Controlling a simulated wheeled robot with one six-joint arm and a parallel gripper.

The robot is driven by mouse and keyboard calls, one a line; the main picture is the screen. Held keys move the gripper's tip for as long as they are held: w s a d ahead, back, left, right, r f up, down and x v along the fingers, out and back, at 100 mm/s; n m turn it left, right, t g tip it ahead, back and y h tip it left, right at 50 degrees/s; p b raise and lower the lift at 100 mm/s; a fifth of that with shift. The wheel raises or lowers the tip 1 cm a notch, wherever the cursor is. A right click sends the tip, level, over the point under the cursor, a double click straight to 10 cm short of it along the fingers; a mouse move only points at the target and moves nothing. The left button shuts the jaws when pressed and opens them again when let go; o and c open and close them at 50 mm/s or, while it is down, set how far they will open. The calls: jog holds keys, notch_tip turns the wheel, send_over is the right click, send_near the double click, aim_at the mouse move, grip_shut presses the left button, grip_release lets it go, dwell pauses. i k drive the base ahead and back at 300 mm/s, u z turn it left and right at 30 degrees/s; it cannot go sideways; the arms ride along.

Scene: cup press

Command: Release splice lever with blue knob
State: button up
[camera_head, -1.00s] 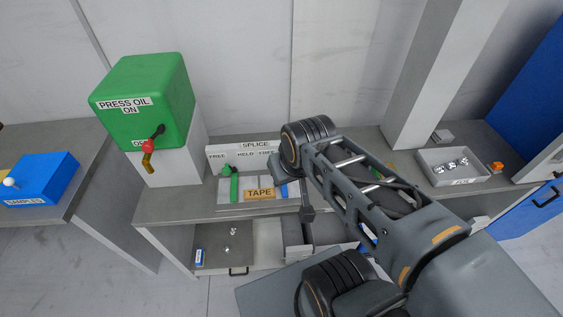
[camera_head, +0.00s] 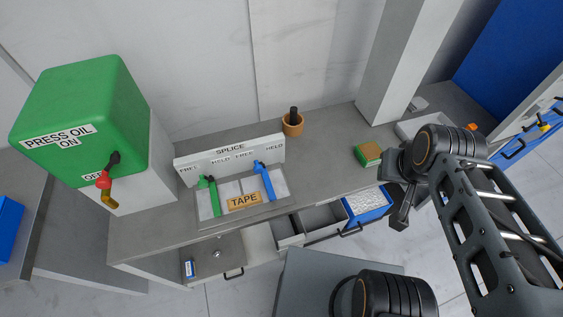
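The splice fixture (camera_head: 229,152) stands on the grey counter, with a white back plate lettered SPLICE and FREE, HELD, FREE, HELD. Its blue lever (camera_head: 265,181) is on the right side, with a blue knob (camera_head: 258,164) at its upper end, between the right pair of FREE and HELD labels. A green lever (camera_head: 212,197) is on the left side. A tan TAPE label (camera_head: 243,200) lies between the levers at the front. My gripper (camera_head: 400,214) is well to the right of the fixture, apart from it. Its fingers are too dark and foreshortened to tell open or shut.
A green PRESS OIL box (camera_head: 84,112) with a red-knobbed lever (camera_head: 104,180) stands at left. An orange cup with a dark rod (camera_head: 293,124) and a green-topped block (camera_head: 369,154) stand to the right. Open drawers (camera_head: 325,219) project below the counter. A grey pillar (camera_head: 405,60) rises behind.

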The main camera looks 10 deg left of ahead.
aim_at(259, 167)
jog(key=z, duration=0.1)
jog(key=k, duration=1.7)
jog(key=u, duration=1.35)
jog(key=i, duration=1)
